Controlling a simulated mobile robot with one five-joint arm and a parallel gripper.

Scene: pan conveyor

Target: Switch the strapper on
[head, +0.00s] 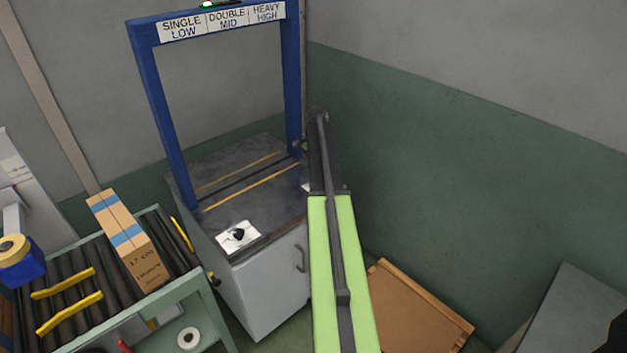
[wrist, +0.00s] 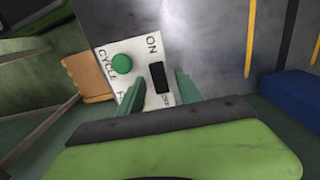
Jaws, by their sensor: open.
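The strapper (head: 232,291) is a grey cabinet with a dark top and a blue arch. In the wrist view a white panel (wrist: 109,56) carries a green round button (wrist: 122,62) beside "CYCLE" and a black rocker switch (wrist: 158,77) between "ON" and partly covered lower lettering. My gripper (wrist: 160,80) is open and empty, its green fingers on either side of the switch in the picture. I cannot tell whether they touch the panel or which way the switch is set. In the head view my arm hides the panel and most of the gripper.
A white plate with a black knob (head: 238,235) is on the strapper's front corner. A small green light (head: 208,4) shows on the arch. A carton (head: 128,240) lies on the roller conveyor at left. The green wall (head: 470,170) rises to the right; a brown board (head: 415,310) lies below.

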